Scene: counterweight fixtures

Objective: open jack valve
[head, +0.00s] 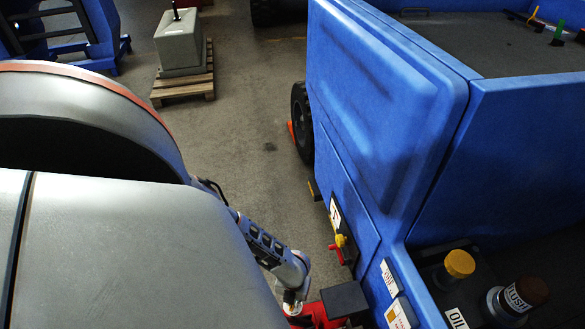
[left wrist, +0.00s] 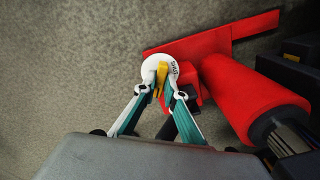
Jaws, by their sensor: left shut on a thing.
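In the left wrist view a red jack (left wrist: 235,95) with a thick cylinder lies on the concrete floor. A white disc (left wrist: 152,66) with small dark lettering sits at its side, behind a narrow yellow valve handle (left wrist: 161,76). My left gripper (left wrist: 165,90) is shut on the yellow handle, one finger on each side. The lettering is too small to read surely. In the head view my left arm reaches down to the red jack (head: 312,317) at the bottom edge; the valve and fingertips are hard to make out there. My right gripper is not in view.
A large blue machine (head: 375,110) stands close at the right. Its side carries a yellow knob and red handle (head: 338,248). A yellow cap (head: 459,263) and a brown FLUSH cap (head: 530,291) are at lower right. A grey block (head: 182,40) on a pallet stands behind. Floor between is clear.

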